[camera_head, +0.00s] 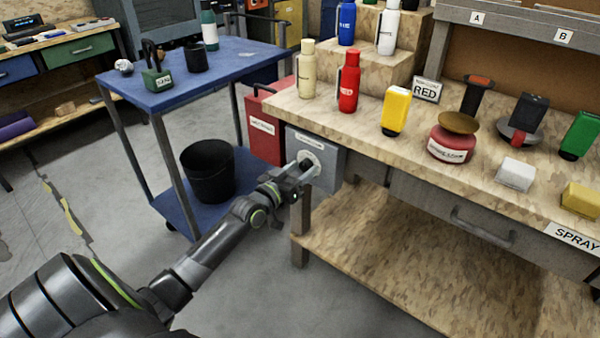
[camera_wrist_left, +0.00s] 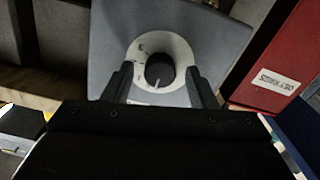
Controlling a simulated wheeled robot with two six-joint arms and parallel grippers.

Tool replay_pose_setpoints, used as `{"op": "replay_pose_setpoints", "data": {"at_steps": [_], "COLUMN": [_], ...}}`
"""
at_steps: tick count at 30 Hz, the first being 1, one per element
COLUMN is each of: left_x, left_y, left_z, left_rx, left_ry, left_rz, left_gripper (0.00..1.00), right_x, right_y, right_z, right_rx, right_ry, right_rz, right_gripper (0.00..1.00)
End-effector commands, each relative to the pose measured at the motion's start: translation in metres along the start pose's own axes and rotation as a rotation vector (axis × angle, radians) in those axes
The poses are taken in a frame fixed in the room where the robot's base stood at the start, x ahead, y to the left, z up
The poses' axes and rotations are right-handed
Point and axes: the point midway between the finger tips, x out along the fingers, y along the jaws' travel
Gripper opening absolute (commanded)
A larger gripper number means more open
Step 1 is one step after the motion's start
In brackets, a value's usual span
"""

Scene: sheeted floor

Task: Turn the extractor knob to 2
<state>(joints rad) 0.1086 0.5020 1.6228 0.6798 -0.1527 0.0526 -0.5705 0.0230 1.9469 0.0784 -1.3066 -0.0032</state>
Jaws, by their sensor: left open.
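The extractor box (camera_head: 328,172) is a grey box with a label, hanging at the left end of the workbench. Its round white dial (camera_wrist_left: 178,48) with dark marks faces my left wrist camera. The dark knob (camera_wrist_left: 159,72) sits in the middle of the dial, with a small light pointer mark at its lower edge. The marks are too small to read. My left gripper (camera_head: 306,165) is at the box front. In the left wrist view its open fingers stand either side of the knob, with gaps visible. In the head view the gripper hides much of the dial. My right gripper is out of view.
A red labelled box (camera_head: 266,130) hangs beside the grey box; it also shows in the left wrist view (camera_wrist_left: 290,65). A blue cart (camera_head: 180,85) with a black bin (camera_head: 208,172) stands to the left. The wooden workbench (camera_head: 385,150) carries bottles and sponges.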

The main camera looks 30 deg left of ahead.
Motion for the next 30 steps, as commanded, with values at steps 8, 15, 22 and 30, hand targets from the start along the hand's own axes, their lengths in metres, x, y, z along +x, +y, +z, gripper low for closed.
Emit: {"op": "replay_pose_setpoints", "data": {"at_steps": [8, 15, 22, 30], "left_x": [0.0009, 0.0007, 0.0006, 0.0006], "left_y": [0.0, 0.0, -0.0001, -0.0005], "left_z": [0.0002, 0.0002, 0.0003, 0.0016], "left_rx": [0.0, 0.0, 0.003, 0.074], "left_ry": [-0.001, 0.0, 0.0, 0.0], "left_rz": [0.0, 0.0, 0.0, 0.0], "left_gripper": [0.52, 0.22, 0.07, 0.07], "right_x": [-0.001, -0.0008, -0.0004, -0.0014], "right_y": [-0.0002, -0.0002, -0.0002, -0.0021], "right_z": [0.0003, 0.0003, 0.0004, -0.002], "right_rx": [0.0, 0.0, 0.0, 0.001], "right_ry": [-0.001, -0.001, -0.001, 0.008], "right_rz": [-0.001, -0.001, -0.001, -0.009], "right_gripper": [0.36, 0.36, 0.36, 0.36]}}
